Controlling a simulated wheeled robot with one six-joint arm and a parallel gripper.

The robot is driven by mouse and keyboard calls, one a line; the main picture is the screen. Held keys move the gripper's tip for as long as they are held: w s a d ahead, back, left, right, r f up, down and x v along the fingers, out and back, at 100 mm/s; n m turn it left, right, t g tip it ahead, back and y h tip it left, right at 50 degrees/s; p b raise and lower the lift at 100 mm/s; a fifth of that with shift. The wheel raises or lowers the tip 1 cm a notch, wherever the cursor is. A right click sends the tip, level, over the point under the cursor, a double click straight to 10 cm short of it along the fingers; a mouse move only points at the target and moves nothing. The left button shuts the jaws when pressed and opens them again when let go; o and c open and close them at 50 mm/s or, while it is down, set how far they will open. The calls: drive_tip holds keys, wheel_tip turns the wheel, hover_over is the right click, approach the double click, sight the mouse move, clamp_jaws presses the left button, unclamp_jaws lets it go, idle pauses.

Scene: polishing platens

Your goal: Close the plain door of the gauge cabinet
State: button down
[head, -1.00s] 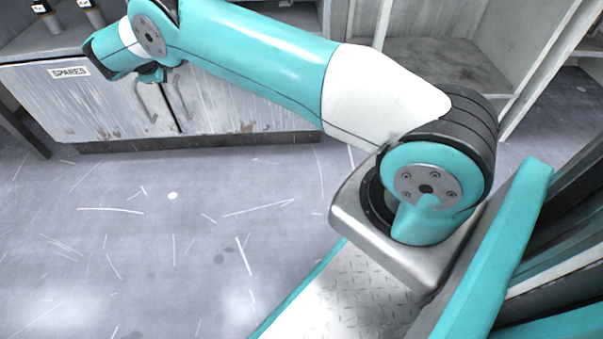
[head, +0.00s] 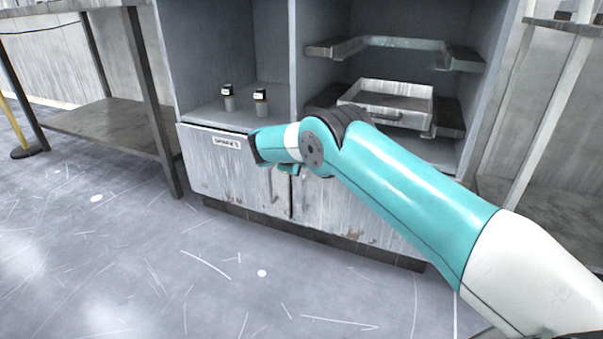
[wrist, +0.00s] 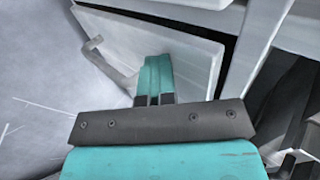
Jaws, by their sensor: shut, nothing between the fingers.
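The gauge cabinet (head: 235,128) stands ahead, with two lower doors under open shelves. The left door (head: 215,170) carries a SPARES label. The plain door (head: 325,210) is on the right in the head view, its upper part hidden behind my arm. My gripper (head: 290,169) is at the top of the doors, near their handles. In the wrist view my gripper (wrist: 155,75) is shut and empty against or just in front of a pale unlabelled panel (wrist: 195,60) with a bar handle (wrist: 105,65). The panel's right edge appears to stand off from the cabinet frame; contact is unclear.
Two small dark-capped bottles (head: 245,101) stand on the cabinet's left shelf. A metal tray (head: 400,95) sits on brackets in the right bay. A workbench (head: 105,120) stands at left, a shelving unit (head: 530,200) at right. The scratched floor (head: 150,270) in front is clear.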

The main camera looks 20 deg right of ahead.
drive_tip(key=s+a+f+p+v, duration=0.15)
drive_tip(key=p+v, duration=0.35)
drive_tip(key=v, duration=0.8)
drive_tip(key=s+a+r+n+g+y+p, duration=0.25)
drive_tip(key=s+r+n+y, duration=0.35)
drive_tip(key=s+r+n, duration=0.9)
drive_tip(key=s+r+n+g+y+p, duration=0.1)
drive_tip(key=s+r+n+y, duration=0.15)
drive_tip(key=s+n, duration=0.55)
drive_tip(key=s+r+n+g+y+p, duration=0.15)
drive_tip(key=s+r+n, duration=0.25)
drive_tip(key=s, duration=0.7)
drive_tip(key=s+r+n+g+y+p, duration=0.1)
drive_tip(key=s+r+n+g+p, duration=0.15)
drive_tip(key=s+n, duration=0.55)
wheel_tip(320, 180, up, 39)
drive_tip(key=s+m+p, duration=0.1)
drive_tip(key=s+p, duration=0.1)
drive_tip(key=p, duration=3.5)
drive_tip(key=shift+s+a+t, duration=0.2)
drive_tip(key=shift+a+t, duration=0.15)
drive_tip(key=shift+a, duration=0.05)
drive_tip(key=shift+f, duration=0.1)
